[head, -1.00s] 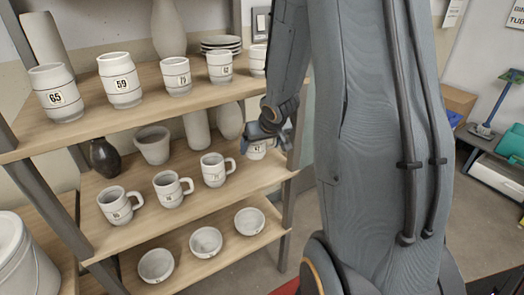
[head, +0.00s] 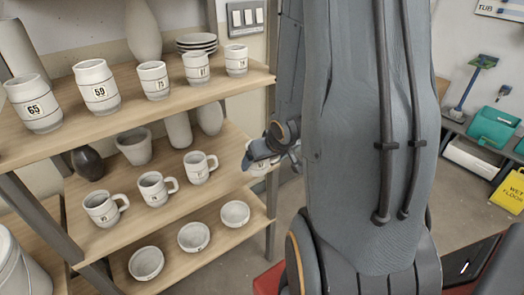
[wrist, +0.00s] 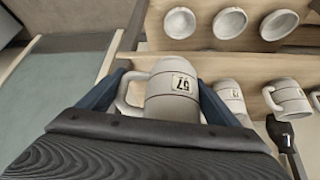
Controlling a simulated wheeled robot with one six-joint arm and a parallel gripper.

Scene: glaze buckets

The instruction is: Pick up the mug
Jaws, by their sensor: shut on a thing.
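My gripper (head: 272,150) is shut on a white mug (head: 257,169) with a dark band and a number label, at the right end of the middle shelf (head: 225,170). In the head view my gripper and arm partly cover this mug. In the wrist view the mug (wrist: 172,92) sits between the blue fingers of my gripper (wrist: 163,82), its handle to the left and its label showing. It looks clear of the shelf boards there. Three similar mugs stand on the middle shelf: a left one (head: 102,209), a middle one (head: 152,190) and a right one (head: 197,169).
The upper shelf (head: 150,105) holds several numbered cups and stacked plates (head: 196,41). The lower shelf (head: 215,238) holds three bowls (head: 194,237). A dark vase (head: 88,163) and a pot (head: 134,147) stand behind the mugs. A white bucket (head: 25,270) is at left.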

